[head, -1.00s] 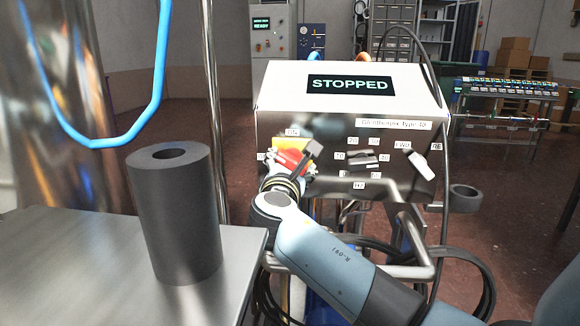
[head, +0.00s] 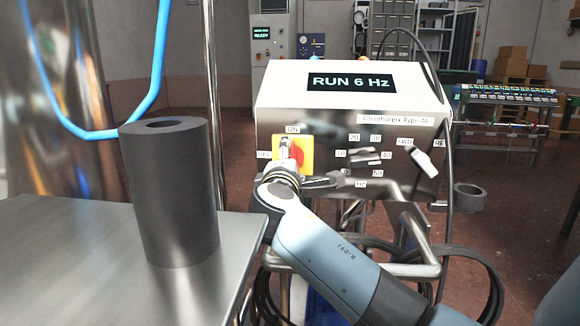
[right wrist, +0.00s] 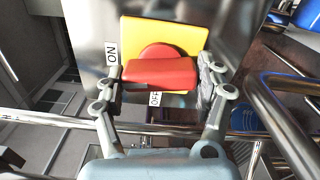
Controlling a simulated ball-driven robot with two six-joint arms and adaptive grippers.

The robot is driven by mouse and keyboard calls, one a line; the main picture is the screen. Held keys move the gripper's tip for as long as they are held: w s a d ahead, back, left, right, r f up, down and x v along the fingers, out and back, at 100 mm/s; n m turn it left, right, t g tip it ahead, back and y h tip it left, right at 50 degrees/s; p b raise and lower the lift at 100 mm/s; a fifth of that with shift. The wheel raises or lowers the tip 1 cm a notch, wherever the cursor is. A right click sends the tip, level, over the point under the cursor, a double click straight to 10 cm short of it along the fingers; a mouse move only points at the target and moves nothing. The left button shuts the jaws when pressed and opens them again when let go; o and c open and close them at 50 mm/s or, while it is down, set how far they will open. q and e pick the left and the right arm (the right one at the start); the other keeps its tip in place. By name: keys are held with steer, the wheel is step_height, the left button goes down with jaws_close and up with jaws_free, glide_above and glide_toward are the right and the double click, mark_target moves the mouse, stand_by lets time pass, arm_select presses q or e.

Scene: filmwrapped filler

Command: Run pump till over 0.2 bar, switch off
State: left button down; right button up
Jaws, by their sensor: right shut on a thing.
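The pump control box (head: 349,101) has a sloped top with a lit display (head: 351,83) reading RUN 6 Hz. A red rotary switch (head: 297,156) on a yellow plate (head: 306,143) sits at its front left, with an ON label (head: 292,129) above. My right gripper (head: 300,160) is at this switch. In the right wrist view, the fingers (right wrist: 160,79) are shut around the red handle (right wrist: 158,72), whose length lies toward ON. A speed knob (head: 367,157) and a FWD/RE switch (head: 421,161) sit farther right. No pressure reading shows. My left gripper is out of view.
A dark grey hollow cylinder (head: 170,205) stands on a steel table (head: 75,255) at the left. A blue hose (head: 150,95) hangs above. Metal tubing (head: 405,225) and black cables surround the box's lower front. A cabinet (head: 270,45) behind reads READY.

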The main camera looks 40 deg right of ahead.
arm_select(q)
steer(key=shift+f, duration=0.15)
arm_select(e)
steer(key=shift+f+m, duration=0.15)
steer(key=shift+m, duration=0.25)
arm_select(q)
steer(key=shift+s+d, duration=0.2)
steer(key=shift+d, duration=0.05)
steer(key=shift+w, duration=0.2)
arm_select(e)
steer(key=o, duration=1.1)
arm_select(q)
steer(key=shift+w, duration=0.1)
arm_select(e)
steer(key=shift+o, duration=0.2)
steer(key=v, duration=0.7)
steer(key=shift+a, duration=0.25)
steer(key=shift+s, duration=0.15)
